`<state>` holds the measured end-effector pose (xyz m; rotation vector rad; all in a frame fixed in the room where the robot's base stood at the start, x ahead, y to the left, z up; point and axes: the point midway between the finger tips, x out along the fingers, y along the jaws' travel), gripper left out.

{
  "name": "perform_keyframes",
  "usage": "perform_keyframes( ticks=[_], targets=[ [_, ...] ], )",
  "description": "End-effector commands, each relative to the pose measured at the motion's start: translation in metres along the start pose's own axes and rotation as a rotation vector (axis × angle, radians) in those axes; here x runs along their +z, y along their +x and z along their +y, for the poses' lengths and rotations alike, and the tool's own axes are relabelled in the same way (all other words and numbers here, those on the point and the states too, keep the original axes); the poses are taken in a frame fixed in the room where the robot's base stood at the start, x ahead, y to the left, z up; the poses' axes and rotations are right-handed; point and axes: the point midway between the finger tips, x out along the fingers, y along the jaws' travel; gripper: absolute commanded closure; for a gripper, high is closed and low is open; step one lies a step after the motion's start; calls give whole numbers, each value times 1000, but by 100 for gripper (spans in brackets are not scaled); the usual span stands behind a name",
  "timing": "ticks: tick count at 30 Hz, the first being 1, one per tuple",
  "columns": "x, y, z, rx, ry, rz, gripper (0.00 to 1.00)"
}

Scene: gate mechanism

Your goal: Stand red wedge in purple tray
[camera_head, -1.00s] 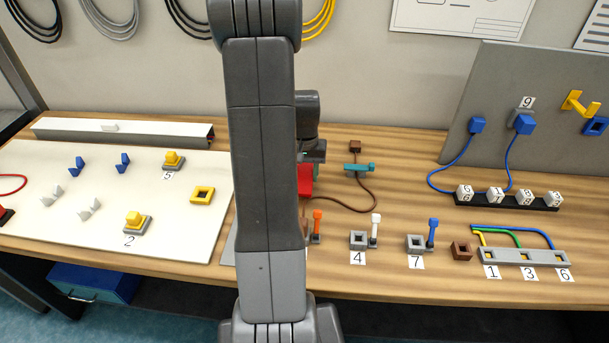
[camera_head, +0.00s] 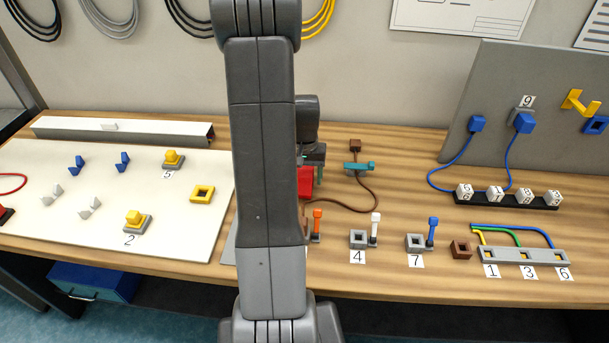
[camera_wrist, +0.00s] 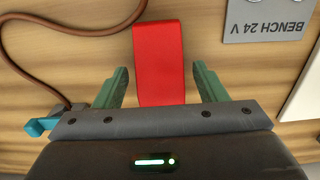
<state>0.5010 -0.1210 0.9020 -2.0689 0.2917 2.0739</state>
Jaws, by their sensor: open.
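The red wedge (camera_wrist: 159,55) shows in the wrist view as a long red block on the wooden bench. Its near end lies between the two green fingers of my gripper (camera_wrist: 161,72). The fingers are open, with a gap on each side of the wedge. In the head view the red wedge (camera_head: 305,184) shows only in part, since my arm hides the rest. One green finger of my gripper stands just right of it there. I see no purple tray in either view; my arm hides part of the bench.
A brown cable (camera_wrist: 75,55) lies left of the wedge in the wrist view, with a teal part (camera_wrist: 40,126) at its lower left. A grey BENCH 24 V plate (camera_wrist: 268,22) is at upper right. In the head view, small levers and sockets (camera_head: 358,241) line the bench front.

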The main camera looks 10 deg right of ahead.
Motion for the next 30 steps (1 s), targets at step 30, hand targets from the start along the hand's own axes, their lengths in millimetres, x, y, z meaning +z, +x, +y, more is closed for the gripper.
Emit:
perform_keyframes(
  ticks=[30],
  targets=[
    [28, -110, 2, 13, 6, 262, 31]
  ],
)
